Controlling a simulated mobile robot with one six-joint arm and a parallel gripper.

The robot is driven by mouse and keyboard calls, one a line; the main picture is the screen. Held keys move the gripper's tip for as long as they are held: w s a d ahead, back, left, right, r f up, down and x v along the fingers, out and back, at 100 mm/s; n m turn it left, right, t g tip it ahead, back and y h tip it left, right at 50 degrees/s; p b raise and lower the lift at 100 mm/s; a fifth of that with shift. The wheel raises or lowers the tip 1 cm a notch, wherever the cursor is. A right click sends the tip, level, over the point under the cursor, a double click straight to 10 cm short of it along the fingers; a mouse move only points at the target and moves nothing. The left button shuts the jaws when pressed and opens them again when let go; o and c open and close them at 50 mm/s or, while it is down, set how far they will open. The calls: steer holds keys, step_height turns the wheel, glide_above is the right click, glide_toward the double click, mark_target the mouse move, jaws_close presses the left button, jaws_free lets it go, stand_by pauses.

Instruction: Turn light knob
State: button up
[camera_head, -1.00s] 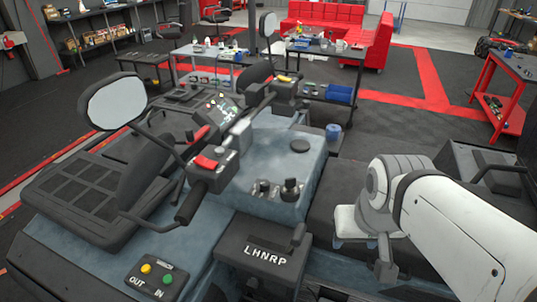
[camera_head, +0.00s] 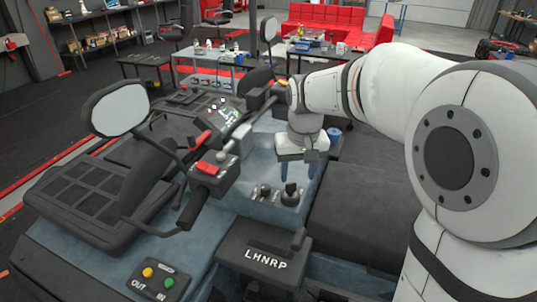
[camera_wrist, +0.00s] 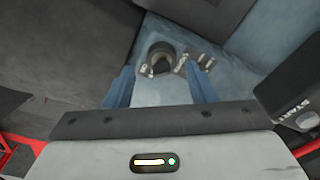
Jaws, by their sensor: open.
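Two black knobs stand side by side on the blue-grey panel, the left knob (camera_head: 264,191) and the right knob (camera_head: 290,193). I cannot read which is the light knob in the head view. My gripper (camera_head: 298,170) hangs over this panel with its blue fingers pointing down, above and slightly behind the right knob. In the wrist view a round dark knob (camera_wrist: 161,60) shows between and beyond the two blue fingers of my open gripper (camera_wrist: 158,74). Pale markings on the panel lie beside it. The fingers appear apart from the knob.
A handlebar with a red switch (camera_head: 207,167) and a mirror (camera_head: 116,109) rise left of the knobs. The LHNRP shifter box (camera_head: 262,256) is in front. A dark block marked START (camera_wrist: 296,108) is close at the right in the wrist view.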

steer(key=n+g, duration=0.1)
glide_above(266, 187)
step_height(266, 187, down, 4)
steer(key=shift+r, duration=0.1)
steer(key=shift+f+p, duration=0.9)
steer(key=shift+f, duration=3.05)
steer(key=shift+c, duration=0.5)
steer(key=c, duration=0.9)
steer(key=shift+n, duration=0.3)
steer(key=n+b, duration=0.1)
steer(key=n, duration=0.2)
steer(key=shift+n+b, duration=0.3)
steer(key=n+b, duration=0.1)
steer(key=n, duration=0.3)
steer(key=shift+n, duration=0.3)
